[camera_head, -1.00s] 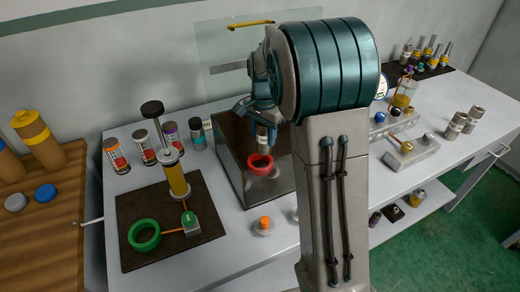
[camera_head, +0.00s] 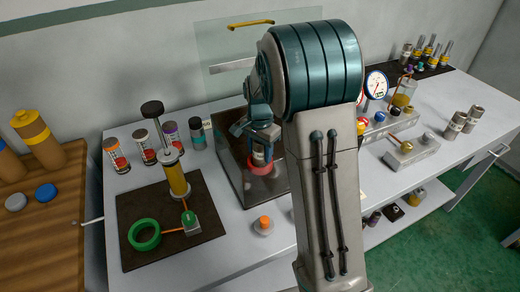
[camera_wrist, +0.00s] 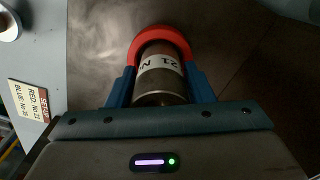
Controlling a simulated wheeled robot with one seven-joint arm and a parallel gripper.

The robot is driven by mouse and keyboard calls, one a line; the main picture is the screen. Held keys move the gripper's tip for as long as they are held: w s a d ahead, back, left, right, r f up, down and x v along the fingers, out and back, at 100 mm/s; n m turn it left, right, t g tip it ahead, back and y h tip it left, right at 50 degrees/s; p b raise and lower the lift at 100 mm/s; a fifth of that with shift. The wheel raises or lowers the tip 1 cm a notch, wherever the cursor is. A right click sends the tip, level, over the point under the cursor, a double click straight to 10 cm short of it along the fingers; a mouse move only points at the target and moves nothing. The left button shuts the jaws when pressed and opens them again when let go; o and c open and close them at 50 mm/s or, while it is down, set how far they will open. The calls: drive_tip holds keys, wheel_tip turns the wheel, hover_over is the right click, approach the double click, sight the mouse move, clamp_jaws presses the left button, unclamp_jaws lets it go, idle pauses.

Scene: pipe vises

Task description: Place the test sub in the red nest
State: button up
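The test sub is a grey metal cylinder with a white label band (camera_wrist: 158,66), of which "21 N" can be read. It stands between the two blue fingers of my gripper (camera_wrist: 160,90), which sit close against its sides. The red nest (camera_wrist: 161,35) is a red ring around the sub's far end in the wrist view. In the head view the sub (camera_head: 259,155) is upright at the red nest (camera_head: 264,167), with my gripper (camera_head: 260,138) just above. How deep the sub sits is hidden.
The nest is inside a dark, clear-sided box (camera_head: 236,185). A green ring (camera_head: 144,235) and a yellow-bodied pump (camera_head: 177,178) stand on a dark mat to the left. An orange-topped piece (camera_head: 264,223) stands in front. A gauge (camera_head: 376,85) and grey fittings are at right.

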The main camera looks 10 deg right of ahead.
drive_tip(key=shift+o, duration=1.3)
wheel_tip(320, 180, up, 11)
drive_tip(key=shift+r, duration=0.1)
drive_tip(key=s+r+n, duration=0.1)
drive_tip(key=s, duration=0.3)
drive_tip(key=s+r+n+t, duration=0.1)
drive_tip(key=s+n, duration=0.1)
drive_tip(key=s, duration=0.2)
drive_tip(key=s+r+n, duration=0.1)
drive_tip(key=s+n, duration=0.1)
drive_tip(key=s, duration=0.2)
drive_tip(key=s+f+n+t, duration=0.1)
drive_tip(key=s+n, duration=0.1)
drive_tip(key=s, duration=0.4)
drive_tip(key=s+f+n+t, duration=0.1)
drive_tip(key=s+f+n, duration=0.1)
drive_tip(key=s, duration=0.3)
drive_tip(key=shift+s+f+n, duration=0.25)
drive_tip(key=shift+s+n, duration=0.15)
drive_tip(key=shift+n, duration=0.4)
